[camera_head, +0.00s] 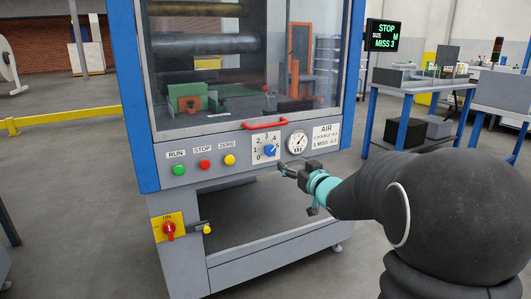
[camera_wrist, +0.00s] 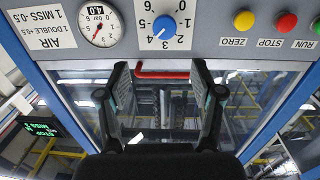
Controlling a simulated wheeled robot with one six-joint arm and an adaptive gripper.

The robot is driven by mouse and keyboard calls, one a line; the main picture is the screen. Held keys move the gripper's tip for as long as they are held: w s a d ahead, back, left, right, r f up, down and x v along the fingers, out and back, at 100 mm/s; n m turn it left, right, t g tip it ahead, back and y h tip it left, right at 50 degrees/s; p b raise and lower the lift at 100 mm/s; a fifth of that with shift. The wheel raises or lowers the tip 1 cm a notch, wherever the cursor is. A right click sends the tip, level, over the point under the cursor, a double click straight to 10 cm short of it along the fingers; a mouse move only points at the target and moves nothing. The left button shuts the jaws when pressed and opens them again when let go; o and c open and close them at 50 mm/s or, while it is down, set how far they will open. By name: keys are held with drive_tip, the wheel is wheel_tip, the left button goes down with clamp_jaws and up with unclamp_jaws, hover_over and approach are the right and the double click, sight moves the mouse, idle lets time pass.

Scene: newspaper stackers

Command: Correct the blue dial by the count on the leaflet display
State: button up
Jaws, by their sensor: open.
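The AIR label (camera_head: 326,136) gives 1 double +0.5 and 1 miss -0.5. The round gauge (camera_head: 298,142) is right of the dial; its readout appears to be 4.0. My gripper (camera_head: 285,171) is open and empty, just below and right of the dial, apart from it.
A red handle (camera_head: 265,124) juts out above the dial. The green RUN (camera_head: 179,169), red STOP (camera_head: 204,165) and yellow ZERO (camera_head: 230,160) buttons are left of it. A red ON switch (camera_head: 169,230) is lower left. Open floor lies left of the machine.

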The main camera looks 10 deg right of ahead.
sight(271, 150)
drive_tip(key=shift+y, duration=0.5)
drive_tip(key=x, duration=1.4)
drive_tip(key=shift+w+a+f, duration=0.15)
drive_tip(key=shift+w, duration=0.05)
drive_tip(key=c, duration=1.1)
